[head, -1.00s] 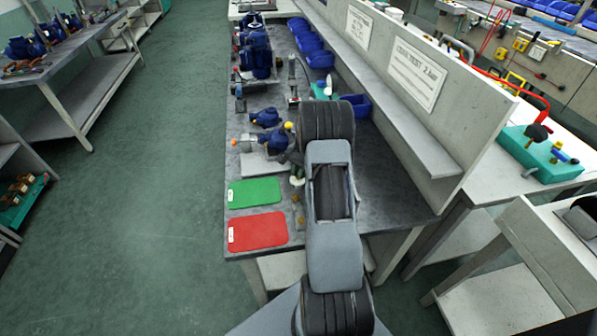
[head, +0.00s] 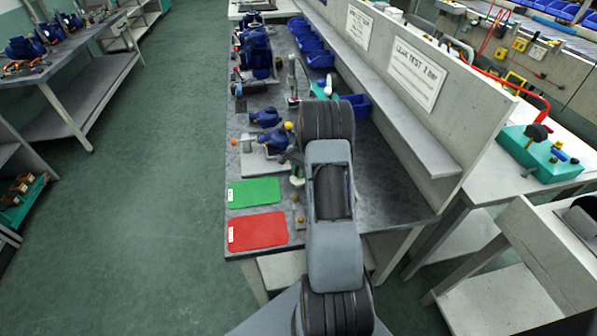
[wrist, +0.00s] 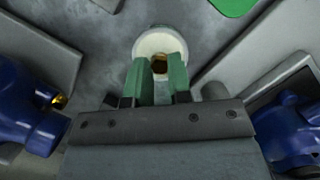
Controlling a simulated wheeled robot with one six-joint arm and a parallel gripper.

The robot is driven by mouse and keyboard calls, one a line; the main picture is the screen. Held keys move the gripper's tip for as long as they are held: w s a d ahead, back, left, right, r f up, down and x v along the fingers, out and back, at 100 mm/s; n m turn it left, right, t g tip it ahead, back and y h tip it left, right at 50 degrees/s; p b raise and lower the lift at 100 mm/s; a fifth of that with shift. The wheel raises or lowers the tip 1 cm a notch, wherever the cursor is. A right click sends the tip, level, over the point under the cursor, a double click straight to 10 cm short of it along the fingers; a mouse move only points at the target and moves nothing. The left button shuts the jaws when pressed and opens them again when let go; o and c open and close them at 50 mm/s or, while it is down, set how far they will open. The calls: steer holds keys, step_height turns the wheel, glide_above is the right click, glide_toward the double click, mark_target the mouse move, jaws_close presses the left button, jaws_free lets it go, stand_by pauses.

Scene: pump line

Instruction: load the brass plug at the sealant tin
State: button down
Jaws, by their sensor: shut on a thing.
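The sealant tin (wrist: 160,42) is a round, pale container seen from above in the wrist view, standing on the grey bench. In the head view the tin (head: 297,181) shows as a small pale shape beside my arm. My gripper (wrist: 159,74) has green fingertips at the near side of the tin's mouth, overlapping its rim in the picture. A small brass piece, the brass plug (wrist: 159,66), shows between the fingertips, and my gripper is shut on it. I cannot tell whether the plug touches the tin. My arm hides part of this area in the head view.
Blue pump bodies (wrist: 27,112) stand close on both sides of my gripper. A green mat (head: 254,192) and a red mat (head: 257,232) lie at the near left of the bench. Small brass pieces (head: 300,219) lie beside them. The upright panel (head: 415,80) bounds the right side.

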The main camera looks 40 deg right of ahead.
steer(key=shift+r+p, duration=2.45)
steer(key=shift+r, duration=1.05)
